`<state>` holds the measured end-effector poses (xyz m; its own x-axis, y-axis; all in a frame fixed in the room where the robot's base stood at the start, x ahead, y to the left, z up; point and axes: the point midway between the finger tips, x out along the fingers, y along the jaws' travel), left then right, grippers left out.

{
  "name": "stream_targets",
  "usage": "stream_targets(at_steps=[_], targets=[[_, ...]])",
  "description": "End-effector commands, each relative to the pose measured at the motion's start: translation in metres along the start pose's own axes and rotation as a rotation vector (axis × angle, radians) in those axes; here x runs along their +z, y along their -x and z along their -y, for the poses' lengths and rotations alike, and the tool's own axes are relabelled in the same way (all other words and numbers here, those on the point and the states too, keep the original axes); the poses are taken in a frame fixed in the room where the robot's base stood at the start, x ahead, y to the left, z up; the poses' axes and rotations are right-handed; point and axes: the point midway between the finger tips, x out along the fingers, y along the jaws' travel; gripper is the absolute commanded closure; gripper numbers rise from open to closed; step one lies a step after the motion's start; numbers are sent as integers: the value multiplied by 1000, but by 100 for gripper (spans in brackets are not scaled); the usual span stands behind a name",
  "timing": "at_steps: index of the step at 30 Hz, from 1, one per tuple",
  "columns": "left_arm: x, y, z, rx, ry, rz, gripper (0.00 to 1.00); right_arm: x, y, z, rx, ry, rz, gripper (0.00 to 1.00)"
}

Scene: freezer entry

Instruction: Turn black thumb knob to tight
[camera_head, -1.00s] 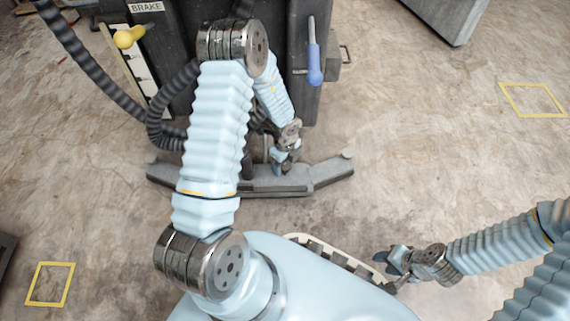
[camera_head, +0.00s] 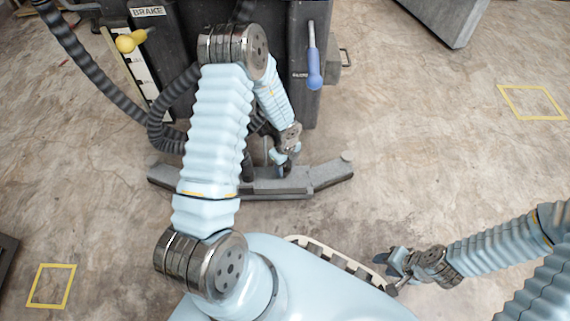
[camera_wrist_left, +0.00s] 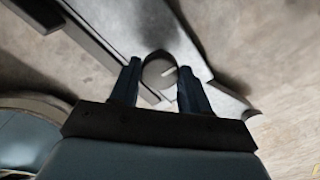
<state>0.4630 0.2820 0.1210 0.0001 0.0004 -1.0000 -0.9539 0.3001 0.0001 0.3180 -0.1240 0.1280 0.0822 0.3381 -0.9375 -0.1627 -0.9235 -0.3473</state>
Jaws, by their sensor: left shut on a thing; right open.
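The thumb knob (camera_wrist_left: 156,72) shows in the left wrist view as a round grey top with a dark rim and a short pale line pointing right. My left gripper (camera_wrist_left: 158,80) has one finger on each side of it and is shut on it. In the head view my left gripper (camera_head: 280,166) points down at the middle of the grey floor bar (camera_head: 324,176), and the knob is hidden there or too small to make out. No tight mark is readable. My right gripper (camera_head: 388,268) is open and empty, low over the floor at the right.
A dark cabinet (camera_head: 300,100) stands behind the bar, with a BRAKE label (camera_head: 148,11), a yellow-knobbed lever (camera_head: 126,44) and a blue-handled lever (camera_head: 314,72). A black ribbed hose (camera_head: 85,75) hangs at the left.

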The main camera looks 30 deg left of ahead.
Motion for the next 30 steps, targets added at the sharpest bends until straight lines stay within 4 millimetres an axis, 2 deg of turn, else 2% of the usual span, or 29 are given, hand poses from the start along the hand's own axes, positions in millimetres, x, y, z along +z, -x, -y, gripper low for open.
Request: stream_targets(at_steps=[8,30], targets=[[0,4,0,1,-200,-2,84,0,23,9,-1,1,5,57],[-1,4,-1,0,-903,-3,84,-1,84,28,7,0,3,57]])
